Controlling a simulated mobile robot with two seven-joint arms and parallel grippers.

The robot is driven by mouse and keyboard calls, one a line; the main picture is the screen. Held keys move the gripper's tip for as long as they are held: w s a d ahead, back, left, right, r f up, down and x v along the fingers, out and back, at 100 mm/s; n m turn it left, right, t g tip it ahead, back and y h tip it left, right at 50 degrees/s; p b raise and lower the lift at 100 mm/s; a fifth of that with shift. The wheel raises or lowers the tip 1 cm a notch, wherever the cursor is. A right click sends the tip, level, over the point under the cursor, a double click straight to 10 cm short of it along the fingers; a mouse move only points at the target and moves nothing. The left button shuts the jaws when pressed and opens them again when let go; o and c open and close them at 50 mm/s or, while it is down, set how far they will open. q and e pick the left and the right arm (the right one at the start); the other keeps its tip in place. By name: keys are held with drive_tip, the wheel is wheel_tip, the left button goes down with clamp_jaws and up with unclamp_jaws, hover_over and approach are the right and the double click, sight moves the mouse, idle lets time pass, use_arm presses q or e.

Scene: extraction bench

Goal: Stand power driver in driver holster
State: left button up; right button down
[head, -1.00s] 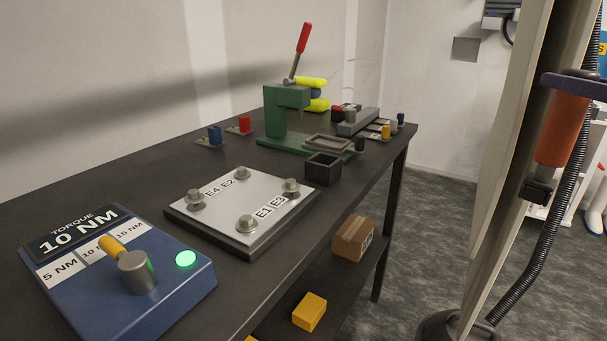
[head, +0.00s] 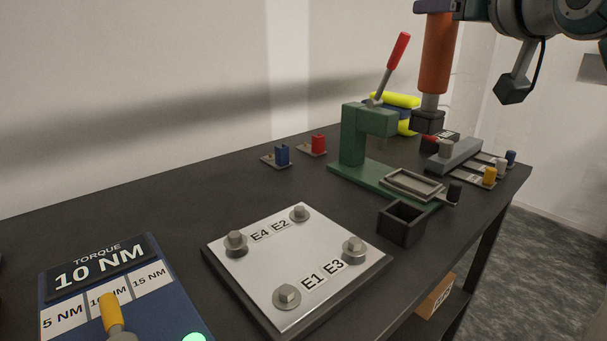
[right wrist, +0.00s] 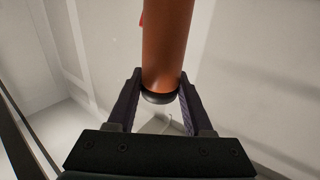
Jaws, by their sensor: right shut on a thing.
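The power driver (head: 439,55) has an orange cylindrical body, a grey shaft and a black block at its lower end. My right gripper (head: 438,8) is shut around its upper part and holds it upright, seemingly in the air above the far part of the bench. In the right wrist view the orange body (right wrist: 167,45) sits between the two dark fingers. A dark, square, open-topped box (head: 400,224), which looks like the driver holster, stands empty near the bench's front edge, nearer than the driver. My left gripper is not in view.
A green press (head: 366,135) with a red lever stands behind the box, with a grey tray (head: 412,185) beside it. A bolted plate (head: 297,265) lies to the left, and a blue torque box (head: 150,290) nearer. Small coloured parts and a grey block (head: 455,154) lie at the right.

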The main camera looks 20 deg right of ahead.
sight(431, 126)
drive_tip(key=f, duration=0.5)
drive_tip(key=f+b, duration=0.1)
drive_tip(key=f, duration=0.9)
drive_tip(key=shift+w+a+f+b, duration=0.15)
drive_tip(key=shift+w+a+b, duration=0.15)
drive_tip(key=shift+w+b, duration=0.1)
drive_tip(key=shift+f+b, duration=0.4)
drive_tip(key=shift+f, duration=1.6)
drive_tip(key=shift+f, duration=0.2)
drive_tip(key=shift+c, duration=1.5)
unclamp_jaws()
